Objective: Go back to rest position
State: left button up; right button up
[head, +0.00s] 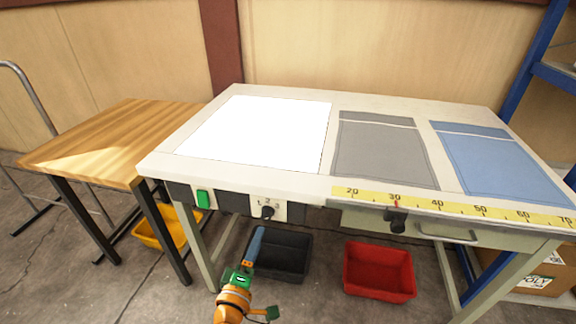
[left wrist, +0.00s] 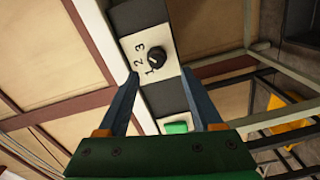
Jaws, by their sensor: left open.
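My left gripper (head: 259,232) is in front of the workbench's front edge, low in the middle of the head view. Its blue fingers point up toward the dial panel. In the left wrist view, the gripper (left wrist: 160,74) is open, with its fingers wide apart and nothing between them. The black dial knob (head: 267,211) on a panel marked 1, 2, 3 lies beyond the fingertips; it also shows in the left wrist view (left wrist: 157,59). The gripper appears apart from the knob. My right gripper is not in view.
The workbench (head: 160,160) carries a white panel (head: 262,130), a grey cover (head: 382,155) and a blue cover (head: 500,165). A green button (head: 203,199) is left of the knob. Black (head: 280,257), red (head: 379,272) and yellow (head: 160,230) bins stand below. A wooden table (head: 110,140) is at left.

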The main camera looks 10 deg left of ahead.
pick_arm(q)
jog(key=s+f+m+g+h+p, duration=0.1)
jog(key=s+f+m+g+p, duration=0.65)
jog(key=s+f, duration=0.65)
jog(key=s+a+f+m+g+p, duration=0.1)
jog(key=s+f+m+g, duration=0.3)
jog(key=s, duration=0.8)
jog(key=s+a+f+m+g+y+p, duration=0.1)
jog(key=s+f+m+g, duration=0.4)
jog(key=s, duration=0.7)
jog(key=shift+a+f+m+y, duration=0.3)
jog(key=shift+a+f+m, duration=0.35)
jog(key=shift+f, duration=0.15)
